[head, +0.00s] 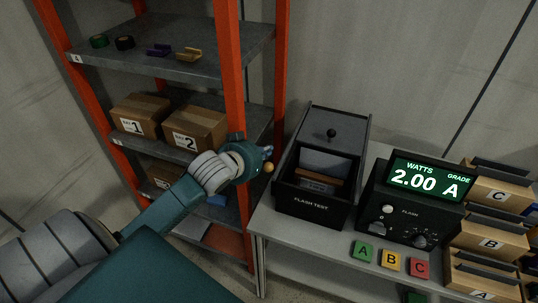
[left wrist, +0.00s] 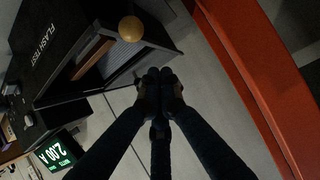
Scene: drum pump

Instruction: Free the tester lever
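The black flash tester box (head: 312,205) stands on the bench, with its open front showing a brown-edged piece inside. A yellow ball knob (head: 269,168), seemingly the tester lever's end, shows at the box's left side; its shaft is hidden. In the left wrist view the knob (left wrist: 131,29) lies beyond and left of my fingertips, in front of the box (left wrist: 62,45). My left gripper (head: 266,152) is beside the knob; in the left wrist view its fingertips (left wrist: 159,76) are together, with nothing seen between them. Contact with the knob is not visible. My right gripper is out of view.
The display (head: 427,180) reads 2.00 watts, grade A. Green, yellow and red tags A, B, C (head: 391,261) lie on the bench front. Cardboard bins (head: 490,240) stand at right. The orange shelf post (head: 231,70) is close to my left gripper.

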